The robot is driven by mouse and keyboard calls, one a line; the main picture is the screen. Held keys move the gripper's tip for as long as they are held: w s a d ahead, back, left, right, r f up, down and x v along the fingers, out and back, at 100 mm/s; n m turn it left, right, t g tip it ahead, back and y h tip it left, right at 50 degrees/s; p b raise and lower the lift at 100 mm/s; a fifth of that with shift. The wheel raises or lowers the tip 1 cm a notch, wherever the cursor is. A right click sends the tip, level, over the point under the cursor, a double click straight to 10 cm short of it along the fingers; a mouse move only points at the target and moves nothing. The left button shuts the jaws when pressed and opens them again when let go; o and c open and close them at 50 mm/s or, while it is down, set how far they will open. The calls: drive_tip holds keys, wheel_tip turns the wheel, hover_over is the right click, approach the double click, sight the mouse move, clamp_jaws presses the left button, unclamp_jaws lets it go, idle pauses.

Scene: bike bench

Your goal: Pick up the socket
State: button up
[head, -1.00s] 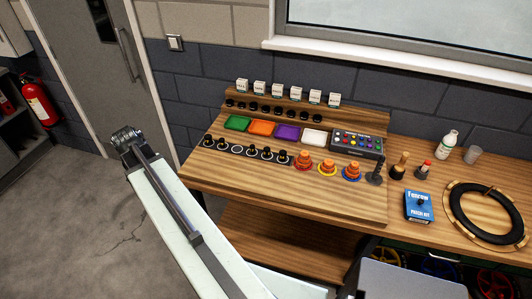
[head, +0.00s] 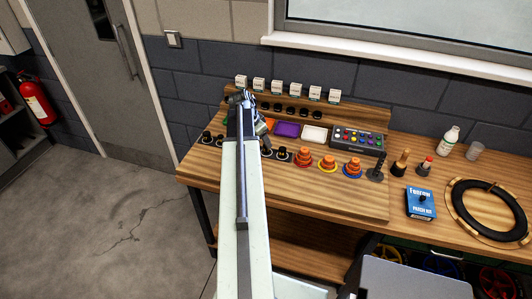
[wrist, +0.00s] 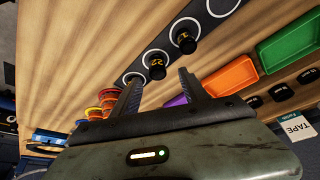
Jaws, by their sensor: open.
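Black sockets with yellow size marks stand in a row on a dark strip on the bench. In the wrist view one socket (wrist: 155,66) stands just beyond my gripper (wrist: 160,82), whose two fingers are apart and empty. A second socket (wrist: 185,39) stands farther along the strip. In the head view my arm hides the middle of the row and most of my gripper; a socket (head: 282,154) shows to the right, and another socket (head: 206,137) to the left. Which socket is meant cannot be told.
An orange tray (wrist: 231,76) and a green tray (wrist: 288,42) lie beside the strip. Orange stacked cones (head: 303,157), a purple tray (head: 287,130), a white tray (head: 314,134) and a button box (head: 358,139) stand to the right. White boxes (head: 277,88) line the back shelf.

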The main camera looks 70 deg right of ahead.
sight(266, 149)
drive_tip(key=b+x, duration=0.5)
drive_tip(key=shift+s+a+f, duration=0.1)
drive_tip(key=shift+s+f, duration=0.05)
drive_tip(key=shift+f, duration=0.05)
drive_tip(key=shift+r, duration=0.2)
clamp_jaws()
